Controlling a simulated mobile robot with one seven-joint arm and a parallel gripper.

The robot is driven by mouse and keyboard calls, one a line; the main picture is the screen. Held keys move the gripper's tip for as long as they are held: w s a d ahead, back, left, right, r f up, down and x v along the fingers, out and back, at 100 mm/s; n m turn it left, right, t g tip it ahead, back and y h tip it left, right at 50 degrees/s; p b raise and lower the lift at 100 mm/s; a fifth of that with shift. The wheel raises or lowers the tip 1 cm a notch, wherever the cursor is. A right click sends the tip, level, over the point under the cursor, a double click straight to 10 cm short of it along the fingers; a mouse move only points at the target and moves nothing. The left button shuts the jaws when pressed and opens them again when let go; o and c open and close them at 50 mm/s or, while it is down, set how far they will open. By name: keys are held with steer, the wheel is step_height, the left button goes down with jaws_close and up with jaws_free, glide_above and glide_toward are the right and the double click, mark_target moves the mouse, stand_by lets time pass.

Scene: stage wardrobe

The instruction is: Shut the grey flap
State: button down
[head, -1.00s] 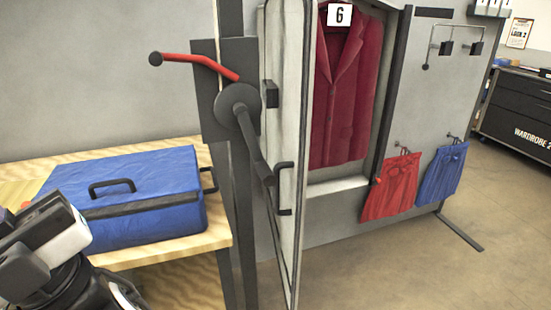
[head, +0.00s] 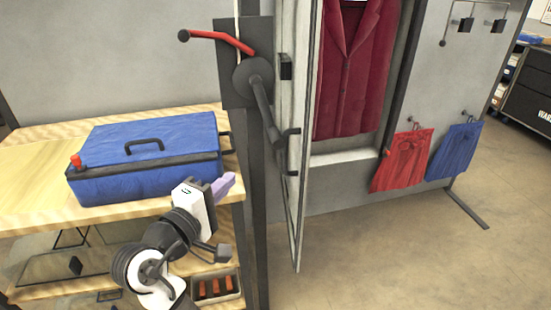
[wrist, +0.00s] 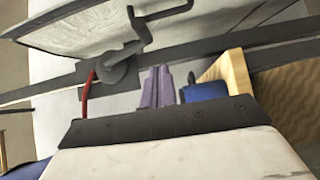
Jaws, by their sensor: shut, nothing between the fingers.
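The grey flap (head: 302,150) stands open in the head view, seen nearly edge-on, swung out from the wardrobe opening. A dark pull handle (head: 291,150) sits on its left face. It also shows at the top left of the wrist view (wrist: 75,32). My gripper (head: 226,184) has pale purple fingers and is at the right end of the blue case, left of the flap and apart from it. The fingers (wrist: 158,86) are together and empty in the wrist view.
A dark post with a red lever (head: 215,38) stands between my gripper and the flap. A blue case (head: 140,175) lies on the wooden bench (head: 30,180). A red jacket (head: 350,70) hangs in the opening. Floor right of the flap is clear.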

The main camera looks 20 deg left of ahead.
steer(key=w+d+p, duration=0.2)
steer(key=w+d, duration=0.3)
steer(key=w, duration=0.7)
steer(key=shift+d+f, duration=0.15)
steer(key=shift+f, duration=0.05)
steer(key=shift+w, duration=0.1)
